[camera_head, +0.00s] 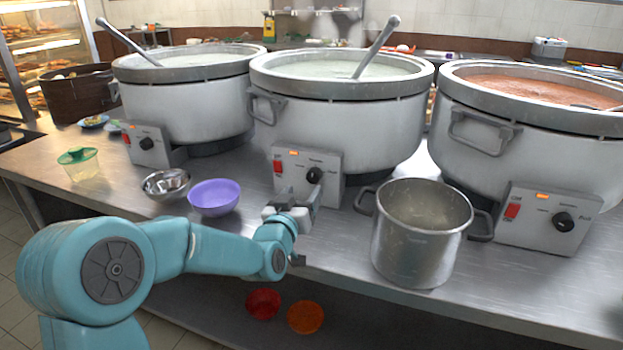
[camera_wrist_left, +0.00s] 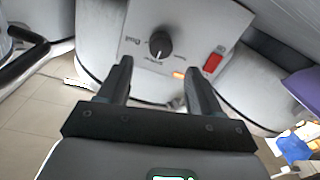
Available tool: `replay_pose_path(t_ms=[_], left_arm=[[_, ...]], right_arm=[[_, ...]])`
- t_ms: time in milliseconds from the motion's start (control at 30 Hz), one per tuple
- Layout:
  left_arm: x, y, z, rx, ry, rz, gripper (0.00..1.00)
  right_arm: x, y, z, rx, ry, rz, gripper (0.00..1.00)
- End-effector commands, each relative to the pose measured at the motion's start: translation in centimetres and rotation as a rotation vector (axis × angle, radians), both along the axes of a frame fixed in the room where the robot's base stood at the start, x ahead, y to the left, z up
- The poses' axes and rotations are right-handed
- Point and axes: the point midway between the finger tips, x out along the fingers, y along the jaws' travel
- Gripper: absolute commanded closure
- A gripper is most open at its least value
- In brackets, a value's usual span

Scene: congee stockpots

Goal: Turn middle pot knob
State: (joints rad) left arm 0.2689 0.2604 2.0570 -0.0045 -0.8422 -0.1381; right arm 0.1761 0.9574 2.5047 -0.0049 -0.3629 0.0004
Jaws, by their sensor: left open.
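The middle pot (camera_head: 340,120) is a large white stockpot with a grey rim, pale congee and a ladle in it. Its control box (camera_head: 290,163) carries a red switch, an orange light and a black round knob (camera_head: 314,174). My left gripper (camera_head: 302,201) is just in front of and below this box in the head view. In the left wrist view, the knob (camera_wrist_left: 160,42) lies ahead of the two dark fingers (camera_wrist_left: 155,85), which are open, empty and apart from it. My right gripper is not in view.
A steel saucepan (camera_head: 420,235) stands right of my left gripper. A purple bowl (camera_head: 214,197) and a steel bowl (camera_head: 166,184) are to its left. Similar pots stand left (camera_head: 185,95) and right (camera_head: 530,140), each with a knob box. The steel counter's front edge runs below.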

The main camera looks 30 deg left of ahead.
Motion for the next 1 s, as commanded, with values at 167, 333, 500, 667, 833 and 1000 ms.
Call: replay_pose_path(t_ms=[167, 333, 500, 667, 833, 1000], left_arm=[[3.9, 1.1, 0.0, 0.0, 0.0, 0.0, 0.36], [6.1, 1.8, 0.0, 0.0, 0.0, 0.0, 0.36], [7.0, 2.1, 0.0, 0.0, 0.0, 0.0, 0.36], [7.1, 2.1, 0.0, 0.0, 0.0, 0.0, 0.36], [7.1, 2.1, 0.0, 0.0, 0.0, 0.0, 0.65], [7.1, 2.1, 0.0, -0.001, 0.0, 0.0, 0.92]], right_arm=[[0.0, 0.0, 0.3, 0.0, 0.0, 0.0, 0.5], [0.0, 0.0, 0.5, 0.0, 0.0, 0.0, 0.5], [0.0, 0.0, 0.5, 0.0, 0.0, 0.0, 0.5], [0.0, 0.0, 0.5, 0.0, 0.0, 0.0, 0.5], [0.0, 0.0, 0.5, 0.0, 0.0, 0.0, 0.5], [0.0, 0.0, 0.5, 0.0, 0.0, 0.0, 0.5]])
